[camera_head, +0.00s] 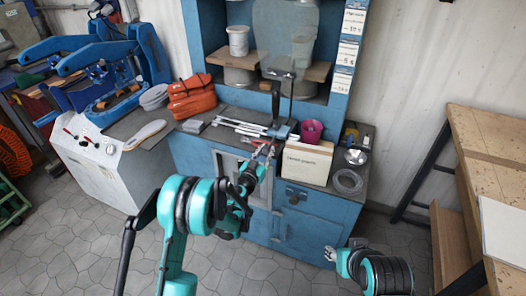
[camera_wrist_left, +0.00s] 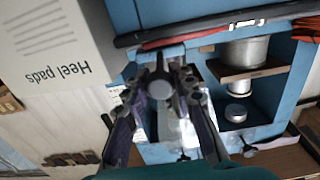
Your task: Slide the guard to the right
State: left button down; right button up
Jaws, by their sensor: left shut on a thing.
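A clear panel (camera_head: 287,38), which looks like the guard, stands in front of the blue cabinet's upper shelves. My left gripper (camera_head: 265,152) is at the bench's front edge, left of the Heel pads box (camera_head: 305,163). In the left wrist view the left gripper's fingers (camera_wrist_left: 162,78) are closed in around a small grey round knob (camera_wrist_left: 158,90). Fingers hide most of what they hold, and its joint to the panel cannot be made out. My right gripper (camera_head: 330,253) is low in front of the blue cabinet doors, away from the panel; its jaws are too small to read.
A dark upright stand (camera_head: 277,100), white rods (camera_head: 238,126) and a magenta cup (camera_head: 312,131) are on the bench close to the left gripper. Orange pouches (camera_head: 191,97) lie to the left and a grey coil (camera_head: 348,181) to the right. A wooden table (camera_head: 490,135) stands at far right.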

pick_arm(q)
jog(key=c, duration=1.2)
grip_release()
jog(key=v, duration=0.7)
jog(key=shift+s, duration=0.25)
jog(key=shift+c, duration=0.3)
